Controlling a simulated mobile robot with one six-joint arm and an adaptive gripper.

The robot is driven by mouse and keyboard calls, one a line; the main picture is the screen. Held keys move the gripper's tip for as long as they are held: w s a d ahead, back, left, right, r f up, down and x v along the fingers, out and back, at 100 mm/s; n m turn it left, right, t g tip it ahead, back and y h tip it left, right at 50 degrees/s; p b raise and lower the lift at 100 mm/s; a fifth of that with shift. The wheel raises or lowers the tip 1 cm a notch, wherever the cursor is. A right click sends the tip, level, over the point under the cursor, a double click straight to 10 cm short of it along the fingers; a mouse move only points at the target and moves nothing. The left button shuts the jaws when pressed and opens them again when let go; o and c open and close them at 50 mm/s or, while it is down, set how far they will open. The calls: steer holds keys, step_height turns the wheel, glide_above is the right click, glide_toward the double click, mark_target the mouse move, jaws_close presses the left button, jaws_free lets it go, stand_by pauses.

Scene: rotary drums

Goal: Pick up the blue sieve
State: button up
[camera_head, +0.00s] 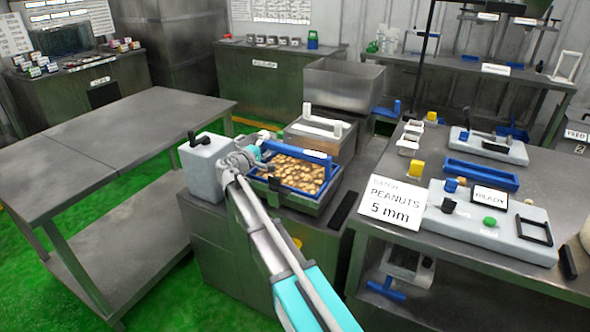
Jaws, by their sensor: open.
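The blue sieve (305,153) sits on a grey metal bench in the middle of the view. It has a blue bar along its far side and is filled with light brown peanuts (298,174). A darker tray-like body shows below it. My gripper (262,152) is at the left end of the sieve, close to the blue bar. It is open, but its fingertips are small and partly hidden by my wrist. I cannot tell whether they touch the sieve.
A white box (204,165) stands close left of my wrist. A metal bin (318,135) is just behind the sieve. A black bar (344,208) lies to its right. The right table holds a "PEANUTS 5 mm" card (396,205) and fixtures. The left table (110,140) is bare.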

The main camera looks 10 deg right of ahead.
steer(key=shift+x, duration=0.95)
jaws_close()
